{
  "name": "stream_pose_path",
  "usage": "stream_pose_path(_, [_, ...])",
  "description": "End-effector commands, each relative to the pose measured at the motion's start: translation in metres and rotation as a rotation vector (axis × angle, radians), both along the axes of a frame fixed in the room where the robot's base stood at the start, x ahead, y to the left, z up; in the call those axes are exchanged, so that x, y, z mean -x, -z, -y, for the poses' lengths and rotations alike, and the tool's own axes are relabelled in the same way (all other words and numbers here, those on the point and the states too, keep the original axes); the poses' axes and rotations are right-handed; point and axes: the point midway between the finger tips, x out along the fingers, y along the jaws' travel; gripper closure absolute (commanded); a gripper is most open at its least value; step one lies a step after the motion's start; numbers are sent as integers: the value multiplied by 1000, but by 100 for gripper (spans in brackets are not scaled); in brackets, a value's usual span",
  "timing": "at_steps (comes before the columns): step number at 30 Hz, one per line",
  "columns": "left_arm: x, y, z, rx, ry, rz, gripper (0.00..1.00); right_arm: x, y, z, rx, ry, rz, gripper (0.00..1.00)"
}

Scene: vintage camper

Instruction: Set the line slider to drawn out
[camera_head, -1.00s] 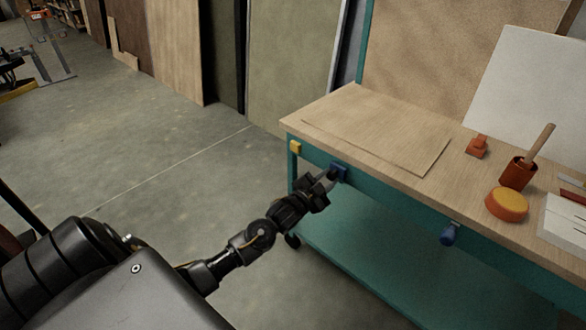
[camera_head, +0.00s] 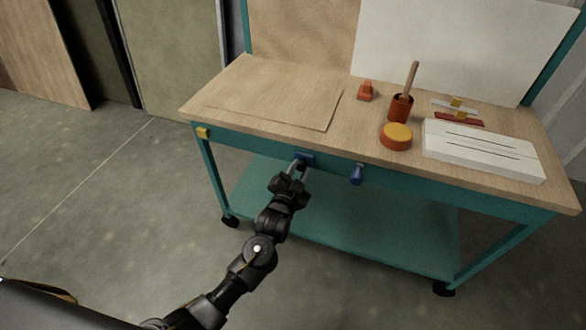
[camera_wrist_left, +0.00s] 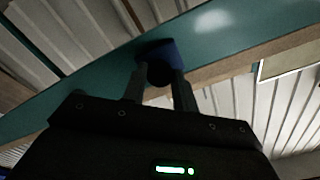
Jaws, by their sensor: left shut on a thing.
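The line slider seems to be the dark blue block (camera_head: 305,157) on the teal front rail of the workbench, between the yellow block (camera_head: 203,133) at the left corner and a blue peg (camera_head: 356,174) to its right. My left gripper (camera_head: 298,169) is shut on the dark blue block, reaching it from the front. In the left wrist view the block (camera_wrist_left: 159,50) sits at the tips of both fingers (camera_wrist_left: 158,82), against the rail. The fingers partly cover it. My right gripper is not in view.
The wooden bench top (camera_head: 230,85) holds a flat board, an orange block (camera_head: 366,91), a red cup (camera_head: 400,107) with a brush or stick, a round yellow-orange tub (camera_head: 396,136) and a white slotted block (camera_head: 480,150). A teal lower shelf (camera_head: 330,215) lies below. The floor at left is clear.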

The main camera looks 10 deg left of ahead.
Motion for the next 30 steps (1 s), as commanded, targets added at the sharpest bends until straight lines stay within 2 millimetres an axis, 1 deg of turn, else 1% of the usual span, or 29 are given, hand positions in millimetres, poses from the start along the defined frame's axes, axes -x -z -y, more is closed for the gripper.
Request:
stream_pose_path(6, [0, 1, 0, 1, 2, -1, 100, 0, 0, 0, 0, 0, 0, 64])
stream_pose_path(7, [0, 1, 0, 1, 2, -1, 70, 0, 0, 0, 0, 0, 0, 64])
stream_pose_path(12, [0, 1, 0, 1, 0, -2, 50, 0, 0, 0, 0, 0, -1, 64])
stream_pose_path(20, [1, 1, -1, 1, 0, -2, 50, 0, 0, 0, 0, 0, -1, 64])
stream_pose_path(23, [7, 1, -1, 1, 0, -2, 50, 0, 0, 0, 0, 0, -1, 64])
stream_pose_path(26, [21, 1, -4, 2, 0, -3, 50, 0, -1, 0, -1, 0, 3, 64])
stream_pose_path(30, [49, 2, -8, 1, 0, -4, 50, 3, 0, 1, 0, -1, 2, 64])
